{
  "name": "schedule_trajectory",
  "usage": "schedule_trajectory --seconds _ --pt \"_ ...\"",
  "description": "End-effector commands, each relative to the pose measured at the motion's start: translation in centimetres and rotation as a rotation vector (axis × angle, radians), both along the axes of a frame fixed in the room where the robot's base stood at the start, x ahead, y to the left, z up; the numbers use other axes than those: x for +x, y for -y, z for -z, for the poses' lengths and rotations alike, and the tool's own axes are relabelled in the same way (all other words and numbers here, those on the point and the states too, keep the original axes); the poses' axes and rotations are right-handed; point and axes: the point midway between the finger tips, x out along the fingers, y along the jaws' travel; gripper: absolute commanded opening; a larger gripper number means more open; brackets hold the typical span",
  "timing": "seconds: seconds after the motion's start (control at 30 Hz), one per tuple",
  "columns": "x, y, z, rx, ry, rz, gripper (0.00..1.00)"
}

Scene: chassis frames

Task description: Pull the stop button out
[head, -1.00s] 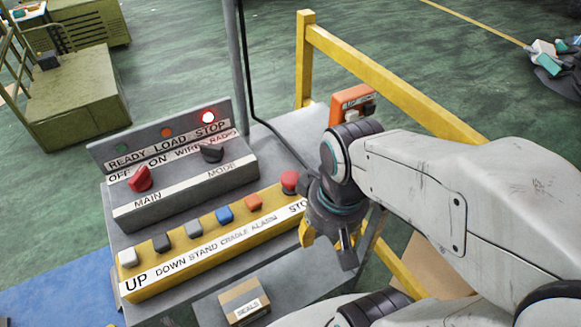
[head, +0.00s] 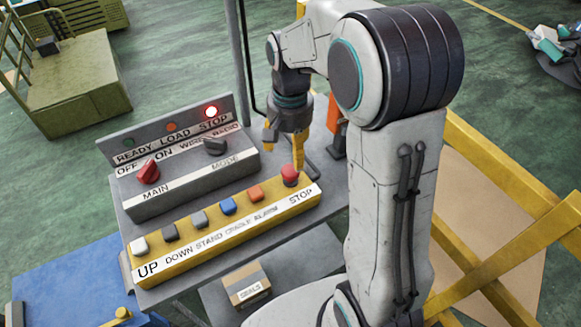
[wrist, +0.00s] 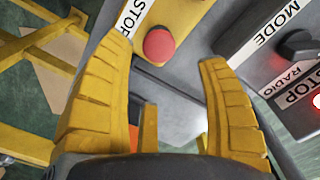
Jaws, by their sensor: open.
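The red mushroom stop button (head: 289,175) sits at the right end of the yellow button box (head: 215,235), beside the STOP label. It also shows in the wrist view (wrist: 159,43), beyond my fingertips and roughly between them. My gripper (head: 287,155) is just behind the button in the head view, pointing down with its yellow fingers apart. In the wrist view the two fingers (wrist: 165,60) are wide open with nothing between them. I cannot tell from the frames whether a finger touches the button. The red STOP lamp (head: 211,111) on the grey panel is lit.
The grey switch box (head: 195,185) with a red MAIN knob (head: 148,171) and black MODE knob (head: 215,146) stands close left of my gripper. An orange device (head: 335,130) is to its right. A SEALS box (head: 246,284) lies on the lower shelf. Yellow rails (head: 500,160) run at right.

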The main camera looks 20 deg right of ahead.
Motion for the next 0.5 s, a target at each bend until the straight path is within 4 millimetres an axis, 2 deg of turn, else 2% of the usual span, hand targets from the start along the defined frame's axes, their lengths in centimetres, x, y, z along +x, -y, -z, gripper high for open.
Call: schedule_trajectory --seconds 0.23,0.5 --pt "-0.2 0.0 0.7 0.0 -0.007 0.097 0.68" --pt "-0.2 0.0 3.9 0.0 -0.011 0.099 0.68"
